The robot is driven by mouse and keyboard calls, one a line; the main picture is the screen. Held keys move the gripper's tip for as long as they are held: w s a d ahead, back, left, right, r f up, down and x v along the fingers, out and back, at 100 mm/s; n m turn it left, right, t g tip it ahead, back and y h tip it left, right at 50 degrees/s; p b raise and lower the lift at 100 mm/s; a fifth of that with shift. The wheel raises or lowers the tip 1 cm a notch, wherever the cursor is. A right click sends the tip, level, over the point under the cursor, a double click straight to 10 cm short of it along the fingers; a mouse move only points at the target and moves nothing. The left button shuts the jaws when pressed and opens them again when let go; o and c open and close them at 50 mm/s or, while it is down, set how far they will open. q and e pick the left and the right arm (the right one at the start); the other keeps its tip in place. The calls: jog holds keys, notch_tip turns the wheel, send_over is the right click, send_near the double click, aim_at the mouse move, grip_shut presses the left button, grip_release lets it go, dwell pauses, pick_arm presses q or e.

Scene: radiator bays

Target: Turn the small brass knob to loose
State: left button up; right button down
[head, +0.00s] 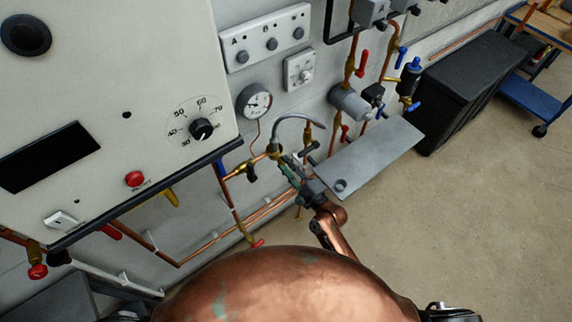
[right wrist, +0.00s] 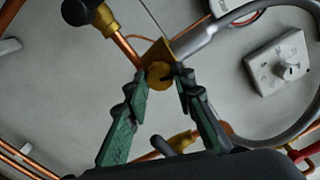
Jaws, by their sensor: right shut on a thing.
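The small brass knob (right wrist: 160,75) shows in the right wrist view, on a brass fitting joined to a copper pipe and a grey braided hose. My right gripper (right wrist: 163,78) is shut on the knob, with one green finger on each side of it. In the head view my right gripper (head: 281,160) reaches up to the brass fitting (head: 273,149) below the pressure gauge. The fingers partly hide the knob there. My left gripper is not in view.
A round gauge (head: 254,101) and a white dial plate (head: 299,70) are on the wall above. The boiler panel (head: 105,95) is at the left. A grey shelf (head: 372,156) lies right of my gripper.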

jog(key=n+p, duration=0.2)
jog(key=n, duration=1.9)
jog(key=shift+f+n+p, duration=0.15)
jog(key=shift+n+p, duration=0.15)
jog(key=shift+n, duration=0.1)
jog(key=c, duration=1.9)
grip_release()
jog(key=shift+c, duration=0.2)
jog(key=o, duration=0.3)
